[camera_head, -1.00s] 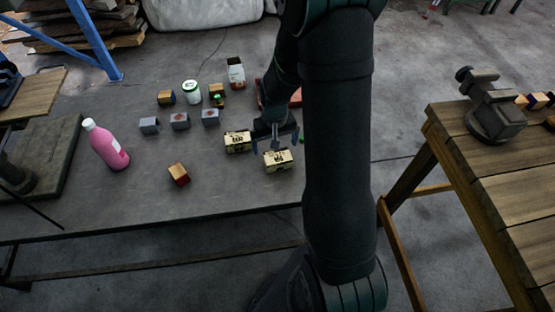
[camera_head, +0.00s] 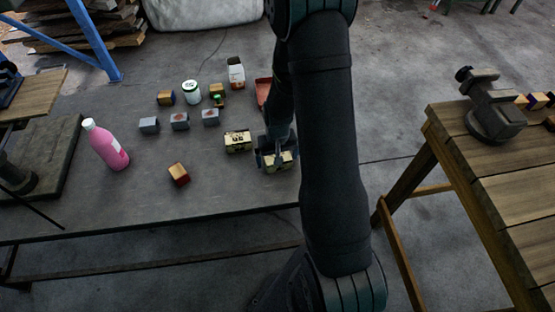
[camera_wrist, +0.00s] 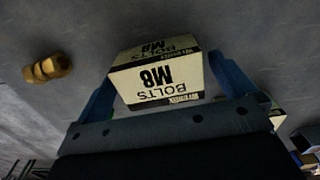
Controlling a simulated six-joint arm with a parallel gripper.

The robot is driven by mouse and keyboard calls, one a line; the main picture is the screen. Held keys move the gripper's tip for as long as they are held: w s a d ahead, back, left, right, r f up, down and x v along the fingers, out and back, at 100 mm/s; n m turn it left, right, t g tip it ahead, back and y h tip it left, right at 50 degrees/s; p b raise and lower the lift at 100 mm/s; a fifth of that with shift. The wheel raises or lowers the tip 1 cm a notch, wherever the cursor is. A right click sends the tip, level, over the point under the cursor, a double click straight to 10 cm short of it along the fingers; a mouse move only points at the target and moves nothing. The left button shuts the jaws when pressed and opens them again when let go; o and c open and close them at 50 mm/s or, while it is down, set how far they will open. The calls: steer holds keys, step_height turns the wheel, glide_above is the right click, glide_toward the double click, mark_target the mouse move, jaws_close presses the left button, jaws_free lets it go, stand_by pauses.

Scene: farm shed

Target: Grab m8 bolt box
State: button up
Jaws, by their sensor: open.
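The M8 bolt box (camera_wrist: 158,78), cream with black print reading "BOLTS M8", lies between the two fingers of my gripper (camera_wrist: 165,90) in the wrist view. The fingers are open, one on each side of the box. In the head view my gripper (camera_head: 276,157) is down over the box (camera_head: 285,157) near the right part of the grey table, and hides much of it. A second similar cream box (camera_head: 238,141) stands just to the left; its print is too small to read.
A brass fitting (camera_wrist: 47,68) lies left of the box in the wrist view. Several grey boxes (camera_head: 180,121), a red-and-tan block (camera_head: 179,174) and a pink bottle (camera_head: 107,146) stand further left on the table (camera_head: 120,205). A red tray (camera_head: 263,92) is behind my gripper.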

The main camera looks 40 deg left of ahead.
steer(key=c, duration=1.2)
